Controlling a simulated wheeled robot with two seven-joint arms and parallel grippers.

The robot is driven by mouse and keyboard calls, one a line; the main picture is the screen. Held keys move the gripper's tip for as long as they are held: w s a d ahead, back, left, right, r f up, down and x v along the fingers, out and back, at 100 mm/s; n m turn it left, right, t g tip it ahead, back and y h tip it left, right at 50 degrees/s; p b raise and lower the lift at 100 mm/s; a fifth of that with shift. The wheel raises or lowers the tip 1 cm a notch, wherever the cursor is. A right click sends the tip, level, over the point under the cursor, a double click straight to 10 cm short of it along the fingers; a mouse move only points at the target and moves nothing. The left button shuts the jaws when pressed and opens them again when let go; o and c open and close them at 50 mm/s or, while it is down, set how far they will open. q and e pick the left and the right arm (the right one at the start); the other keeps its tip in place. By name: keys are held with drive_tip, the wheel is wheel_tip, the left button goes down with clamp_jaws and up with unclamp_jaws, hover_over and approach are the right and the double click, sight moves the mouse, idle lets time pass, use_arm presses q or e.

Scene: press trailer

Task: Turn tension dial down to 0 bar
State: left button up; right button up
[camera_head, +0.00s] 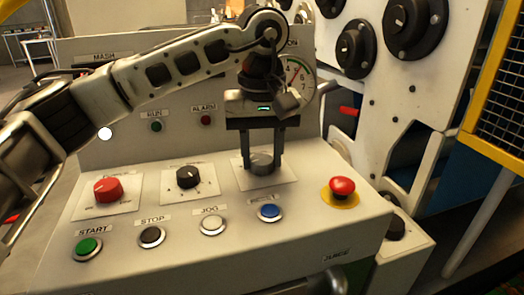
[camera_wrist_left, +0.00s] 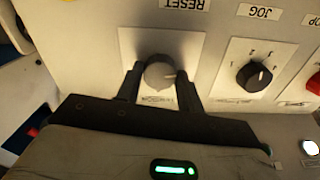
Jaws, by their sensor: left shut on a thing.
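The tension dial, a grey round knob (camera_head: 262,162), sits on a white plate on the sloped panel, at the right of the row of knobs. My left gripper (camera_head: 262,165) reaches down from above and is shut on this knob, with one finger on each side. My right gripper is not in view.
A red knob (camera_head: 108,189) and a black knob (camera_head: 188,176) sit to the left. Green (camera_head: 88,246), black (camera_head: 151,236), white (camera_head: 212,225) and blue (camera_head: 269,212) buttons line the front. A red mushroom button (camera_head: 342,187) stands at the right. A yellow-framed mesh guard (camera_head: 495,95) is at far right.

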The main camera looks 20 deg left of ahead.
use_arm(q)
drive_tip(key=n, duration=0.3)
drive_tip(key=shift+n, duration=0.3)
drive_tip(key=n, duration=0.3)
drive_tip(key=shift+n+b, duration=0.3)
drive_tip(key=shift+b, duration=0.1)
drive_tip(key=n, duration=0.3)
drive_tip(key=shift+n, duration=0.4)
drive_tip(key=n, duration=0.3)
drive_tip(key=shift+n+b, duration=0.3)
drive_tip(key=n, duration=0.5)
drive_tip(key=n+b, duration=0.1)
drive_tip(key=n, duration=0.5)
drive_tip(key=shift+r, duration=0.1)
